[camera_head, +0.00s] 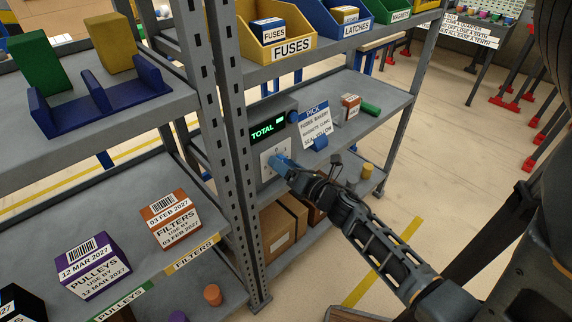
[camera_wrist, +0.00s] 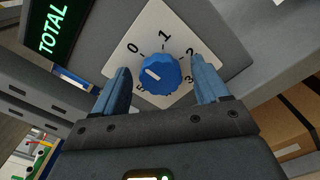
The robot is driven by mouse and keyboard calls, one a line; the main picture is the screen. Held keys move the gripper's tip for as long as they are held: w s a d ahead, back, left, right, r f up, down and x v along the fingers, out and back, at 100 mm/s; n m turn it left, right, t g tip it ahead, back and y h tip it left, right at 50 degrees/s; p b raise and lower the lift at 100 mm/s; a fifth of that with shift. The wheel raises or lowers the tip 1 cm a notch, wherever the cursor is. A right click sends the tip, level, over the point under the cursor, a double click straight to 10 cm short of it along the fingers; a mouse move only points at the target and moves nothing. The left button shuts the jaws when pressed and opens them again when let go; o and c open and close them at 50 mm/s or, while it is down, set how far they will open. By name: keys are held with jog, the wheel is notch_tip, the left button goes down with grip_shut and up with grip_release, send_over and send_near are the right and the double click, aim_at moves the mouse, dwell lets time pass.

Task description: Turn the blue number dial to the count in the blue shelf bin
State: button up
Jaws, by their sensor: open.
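The blue number dial (camera_wrist: 163,72) sits on a white diamond plate with 0, 1, 2, 3 and 5 readable around it. Its white mark lies on the upper-left side, roughly toward 0. My gripper (camera_wrist: 162,80) is open, with one finger on each side of the dial; I cannot tell whether they touch it. In the head view my gripper (camera_head: 281,163) is at the panel and covers most of the dial. The blue shelf bin (camera_head: 354,31), labelled LATCHES, is on the upper shelf. A box (camera_head: 345,15) shows in it; its full contents are hidden.
A TOTAL screen (camera_head: 267,130) sits above the dial plate. A PICK sign (camera_head: 315,125) stands to its right. A yellow FUSES bin (camera_head: 291,51) and a green bin (camera_head: 397,17) flank the blue one. A shelf post (camera_head: 234,130) stands left of the panel.

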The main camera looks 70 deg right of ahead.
jog(key=shift+c, duration=0.3)
jog(key=c, duration=1)
jog(key=shift+m, duration=0.4)
jog(key=m, duration=1.3)
jog(key=f+m+p, duration=0.1)
jog(key=m, duration=0.6)
jog(key=shift+m, duration=0.4)
